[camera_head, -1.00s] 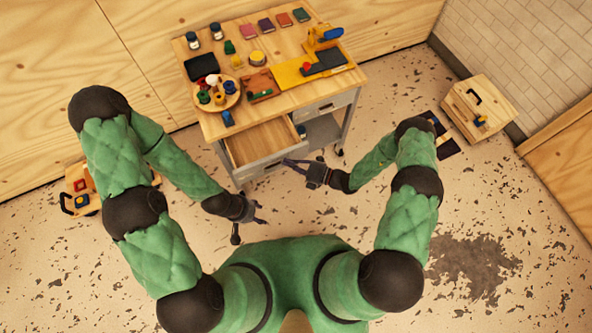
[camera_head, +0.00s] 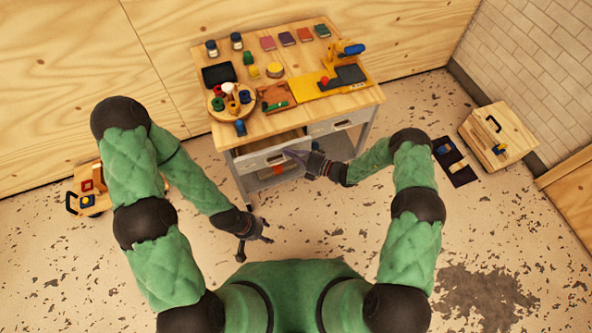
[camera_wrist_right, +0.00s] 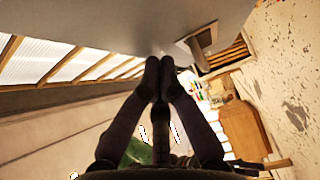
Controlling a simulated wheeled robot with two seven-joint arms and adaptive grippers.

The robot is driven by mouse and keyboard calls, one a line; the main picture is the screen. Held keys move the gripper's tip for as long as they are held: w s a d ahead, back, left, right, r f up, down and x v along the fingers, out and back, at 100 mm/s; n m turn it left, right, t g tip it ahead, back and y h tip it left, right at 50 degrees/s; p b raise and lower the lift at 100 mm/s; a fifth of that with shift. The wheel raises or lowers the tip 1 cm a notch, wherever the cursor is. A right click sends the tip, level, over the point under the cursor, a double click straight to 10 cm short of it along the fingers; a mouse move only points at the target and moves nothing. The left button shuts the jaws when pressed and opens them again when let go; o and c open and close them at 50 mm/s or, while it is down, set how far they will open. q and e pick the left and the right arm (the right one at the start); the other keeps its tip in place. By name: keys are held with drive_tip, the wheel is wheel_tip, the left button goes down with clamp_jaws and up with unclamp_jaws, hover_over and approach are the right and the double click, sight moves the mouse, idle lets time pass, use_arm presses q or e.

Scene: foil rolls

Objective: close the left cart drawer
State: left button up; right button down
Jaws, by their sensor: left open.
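The left cart drawer (camera_head: 262,161) has a grey front with a handle and stands partly open. A narrow strip of its wooden inside shows between the front and the table edge. My right gripper (camera_head: 287,153) is at the right part of this drawer front, with its fingers pointing at it. In the right wrist view its two fingertips (camera_wrist_right: 159,63) are together against or very close to a grey surface, with nothing seen between them. My left gripper (camera_head: 264,229) is open and empty, below and in front of the cart, apart from the drawer.
The cart's wooden top (camera_head: 300,117) holds jars, books, a round tray of spools, and a yellow tool. The right drawer (camera_head: 343,122) looks shut. A wooden box (camera_head: 497,138) is on the floor at right. The floor before the cart is clear.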

drive_tip(key=shift+w+a, duration=0.2)
drive_tip(key=shift+w, duration=0.35)
drive_tip(key=shift+w+a, duration=0.2)
drive_tip(key=shift+w, duration=0.35)
drive_tip(key=shift+s+d, duration=0.1)
drive_tip(key=shift+s, duration=0.05)
